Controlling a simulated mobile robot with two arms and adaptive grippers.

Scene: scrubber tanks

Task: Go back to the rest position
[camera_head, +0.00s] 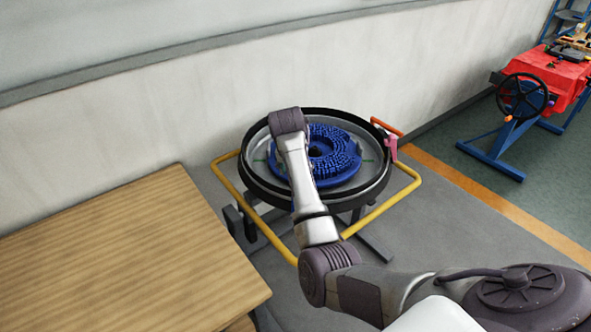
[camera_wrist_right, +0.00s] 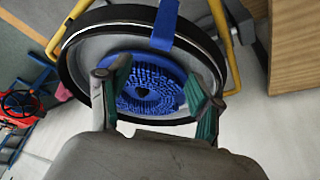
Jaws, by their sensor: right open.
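My right arm reaches from the lower right over a round tank (camera_head: 262,190) with a black rim in the head view. A blue round bristled brush (camera_head: 345,160) lies inside the tank, partly covered by my arm. My right gripper is hidden behind my arm in the head view. In the right wrist view my right gripper (camera_wrist_right: 155,86) is open and empty, its two fingers apart in front of the brush (camera_wrist_right: 145,98). I cannot tell its exact height above the brush. My left gripper is not in view.
A yellow tube frame (camera_head: 395,200) surrounds the tank, with a pink-red lever (camera_head: 391,148) at its right. A wooden table (camera_head: 125,255) stands at the left. A wall (camera_head: 180,120) is behind. A red machine with a black handwheel (camera_head: 522,97) stands far right. A blue strip (camera_wrist_right: 164,25) crosses the rim.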

